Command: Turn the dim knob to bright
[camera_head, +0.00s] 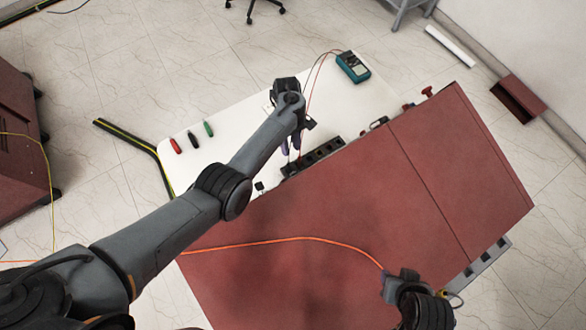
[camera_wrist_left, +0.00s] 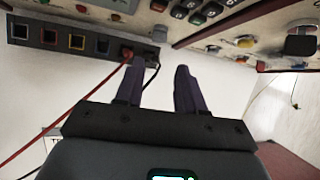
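The red cabinet (camera_head: 340,220) fills the lower right of the head view, and its front panel is hidden there. In the left wrist view, panel parts show along the top, including a large dark knob (camera_wrist_left: 300,45) and a yellow button (camera_wrist_left: 245,42). I cannot tell which control is the dim knob. My left gripper (camera_head: 294,148) is over the white table by the cabinet's edge. In the left wrist view its two purple fingers (camera_wrist_left: 162,80) are apart with nothing between them. My right gripper (camera_head: 388,284) is above the cabinet's lower right part, and its fingers are unclear.
A dark socket strip (camera_head: 316,157) lies along the cabinet, with a red cable plugged in near my left fingers. A teal meter (camera_head: 353,67) and coloured tools (camera_head: 192,139) lie on the white table (camera_head: 232,105). An orange cable (camera_head: 290,239) crosses the cabinet top.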

